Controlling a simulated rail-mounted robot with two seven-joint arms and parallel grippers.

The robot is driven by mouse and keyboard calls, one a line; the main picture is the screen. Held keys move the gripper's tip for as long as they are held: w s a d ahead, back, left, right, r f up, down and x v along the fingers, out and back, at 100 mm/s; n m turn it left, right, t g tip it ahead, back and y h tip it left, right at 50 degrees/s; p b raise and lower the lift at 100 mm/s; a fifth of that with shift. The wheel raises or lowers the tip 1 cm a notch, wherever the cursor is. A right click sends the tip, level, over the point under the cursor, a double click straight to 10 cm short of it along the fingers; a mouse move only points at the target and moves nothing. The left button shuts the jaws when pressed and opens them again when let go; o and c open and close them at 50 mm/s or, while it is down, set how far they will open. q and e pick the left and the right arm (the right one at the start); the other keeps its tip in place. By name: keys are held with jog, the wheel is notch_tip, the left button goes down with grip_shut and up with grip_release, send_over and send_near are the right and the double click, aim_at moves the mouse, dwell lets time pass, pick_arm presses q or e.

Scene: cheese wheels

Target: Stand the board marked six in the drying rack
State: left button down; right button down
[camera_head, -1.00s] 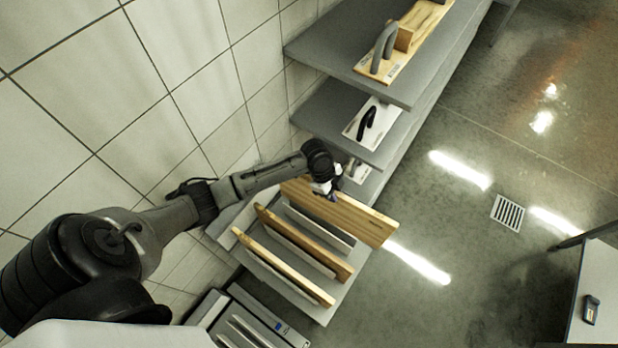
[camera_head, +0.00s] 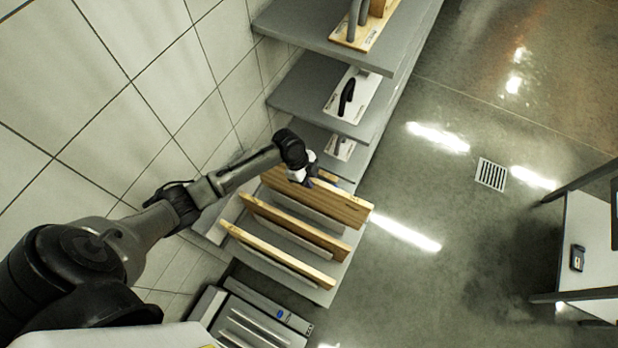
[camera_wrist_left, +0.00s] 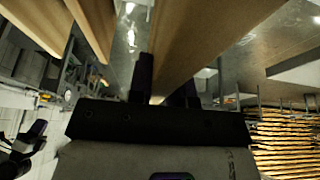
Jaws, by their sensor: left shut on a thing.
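My left gripper (camera_head: 303,180) is shut on the top edge of a wooden board (camera_head: 345,208) at the far side of the drying rack. The held board stands upright, roughly parallel to the other boards; whether its bottom edge touches the rack is hidden. In the left wrist view, the fingers (camera_wrist_left: 167,88) close around this board (camera_wrist_left: 205,40). The grey rack (camera_head: 318,296) has upright dividers and holds two other wooden boards, a middle one (camera_head: 297,228) and a near one (camera_head: 278,255). No number mark is readable. My right gripper is out of view.
Grey shelves (camera_head: 325,50) rise beyond the rack, carrying a white board with a black handle (camera_head: 347,98). A tiled wall (camera_head: 100,90) is on the left. A grey device (camera_head: 250,320) sits at the near side. Open floor (camera_head: 430,200) lies to the right.

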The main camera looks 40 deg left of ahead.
aim_at(309, 192)
pick_arm(q)
jog(key=shift+f+b, duration=3.4)
jog(key=shift+f, duration=1.75)
jog(key=c, duration=1.2)
grip_release()
jog(key=shift+w, duration=0.1)
jog(key=shift+o, duration=1.2)
jog(key=shift+f, duration=0.1)
